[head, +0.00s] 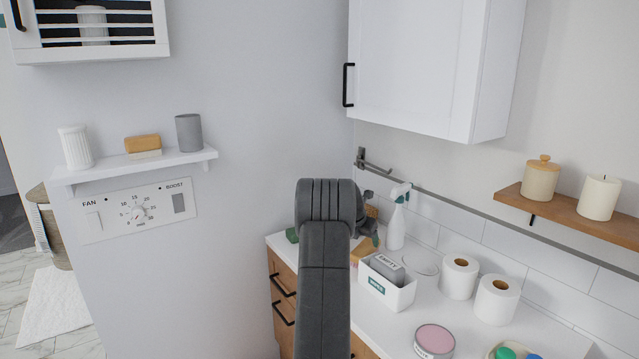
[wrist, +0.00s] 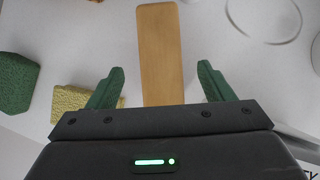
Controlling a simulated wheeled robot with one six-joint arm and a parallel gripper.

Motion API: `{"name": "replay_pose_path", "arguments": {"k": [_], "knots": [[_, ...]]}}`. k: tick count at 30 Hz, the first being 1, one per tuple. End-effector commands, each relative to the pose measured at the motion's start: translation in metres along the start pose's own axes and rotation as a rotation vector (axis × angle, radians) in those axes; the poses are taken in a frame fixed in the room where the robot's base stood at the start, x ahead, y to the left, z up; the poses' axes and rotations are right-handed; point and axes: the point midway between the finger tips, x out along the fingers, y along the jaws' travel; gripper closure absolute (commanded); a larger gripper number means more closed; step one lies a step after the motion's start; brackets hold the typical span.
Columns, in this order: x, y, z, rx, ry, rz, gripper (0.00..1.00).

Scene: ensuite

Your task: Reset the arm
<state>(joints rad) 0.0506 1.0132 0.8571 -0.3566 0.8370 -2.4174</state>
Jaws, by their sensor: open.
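My gripper (wrist: 159,85) is open in the wrist view, with its two green fingers spread apart. A flat wooden block (wrist: 159,40) lies on the white counter between and beyond the fingers, and neither finger visibly touches it. In the head view my dark arm rises in the middle and reaches over the counter (head: 400,335). It hides most of the gripper and part of the counter there.
A white bin (head: 388,290) with a grey item, toilet rolls (head: 459,276), a spray bottle (head: 396,225) and a pink-topped tin (head: 434,341) crowd the counter. A yellow sponge (wrist: 82,103) and a green block (wrist: 15,82) lie left of the gripper. A wall cabinet (head: 415,65) hangs above.

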Motion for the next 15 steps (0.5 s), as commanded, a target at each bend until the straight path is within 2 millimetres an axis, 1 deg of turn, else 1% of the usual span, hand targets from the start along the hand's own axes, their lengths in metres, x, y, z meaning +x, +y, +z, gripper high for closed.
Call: {"name": "replay_pose_path", "arguments": {"k": [1, 6, 12, 13, 15], "knots": [[0.009, -0.001, 0.000, 0.000, 0.002, -0.002, 0.26], [0.037, -0.001, 0.000, 0.000, 0.001, -0.001, 0.26], [0.065, -0.001, 0.000, 0.000, 0.001, -0.001, 0.26], [0.067, -0.001, -0.001, 0.000, 0.000, 0.000, 0.26], [0.055, 0.000, 0.006, 0.001, -0.004, 0.001, 0.26]]}}
